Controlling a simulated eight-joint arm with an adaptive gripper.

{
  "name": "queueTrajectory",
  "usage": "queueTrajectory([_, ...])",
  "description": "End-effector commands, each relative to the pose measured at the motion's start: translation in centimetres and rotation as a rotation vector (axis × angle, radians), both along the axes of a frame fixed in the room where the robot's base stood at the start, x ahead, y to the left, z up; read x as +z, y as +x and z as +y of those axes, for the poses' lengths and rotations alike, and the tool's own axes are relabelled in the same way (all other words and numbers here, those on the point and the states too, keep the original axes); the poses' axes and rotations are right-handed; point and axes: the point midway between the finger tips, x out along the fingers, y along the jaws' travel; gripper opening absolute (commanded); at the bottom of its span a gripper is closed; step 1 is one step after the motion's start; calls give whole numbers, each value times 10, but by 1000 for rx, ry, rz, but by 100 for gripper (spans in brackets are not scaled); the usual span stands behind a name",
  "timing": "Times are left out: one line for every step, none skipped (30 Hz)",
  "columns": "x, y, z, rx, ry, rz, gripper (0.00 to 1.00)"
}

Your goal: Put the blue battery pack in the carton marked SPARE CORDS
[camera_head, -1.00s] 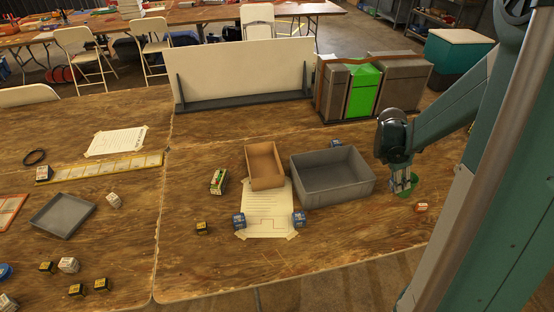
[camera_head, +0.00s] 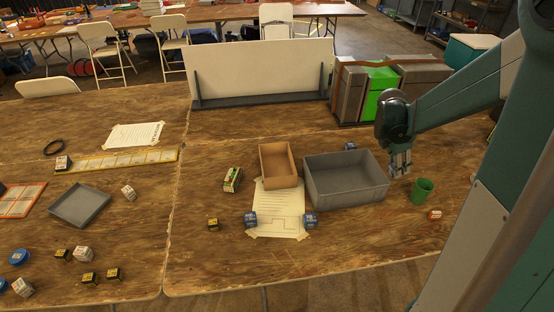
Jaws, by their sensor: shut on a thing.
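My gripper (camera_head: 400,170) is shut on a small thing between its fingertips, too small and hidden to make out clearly. It is raised just right of the grey bin, up and left of the green cup. Small blue blocks that could be battery packs stand at the left edge (camera_head: 250,219) and right edge (camera_head: 310,220) of a taped paper sheet. Another bluish block (camera_head: 350,146) shows behind the grey bin. An open brown carton (camera_head: 278,177) stands left of the grey bin; I see no readable SPARE CORDS marking on it.
The open grey bin (camera_head: 347,193) stands beside the brown carton. A green cup (camera_head: 422,191) and a small orange-white block (camera_head: 435,214) are at right. A green-white box (camera_head: 232,179) stands left of the carton.

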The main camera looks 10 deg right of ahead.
Motion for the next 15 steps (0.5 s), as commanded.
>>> queueTrajectory([1, 11, 11, 24, 0, 0, 12])
queueTrajectory([1, 18, 16, 37, 0, 0, 12])
queueTrajectory([1, 26, 25, 55, 0, 0, 12])
queueTrajectory([1, 32, 31, 69, 0, -1, 12])
queueTrajectory([1, 38, 37, 82, 0, -1, 12])
queueTrajectory([1, 47, 45, 102, 0, 0, 12])
queueTrajectory([1, 53, 52, 116, 0, 0, 12])
queueTrajectory([1, 59, 58, 129, 0, 0, 12])
queueTrajectory([2, 67, 67, 148, 0, 1, 12])
queueTrajectory([2, 72, 74, 161, 0, 0, 12])
queueTrajectory([2, 78, 81, 174, 1, 1, 12])
queueTrajectory([2, 86, 90, 192, 1, 1, 12])
queueTrajectory([2, 92, 97, 205, 1, 0, 12])
queueTrajectory([2, 97, 104, 221, 1, 0, 12])
queueTrajectory([2, 104, 114, 239, 1, 1, 12])
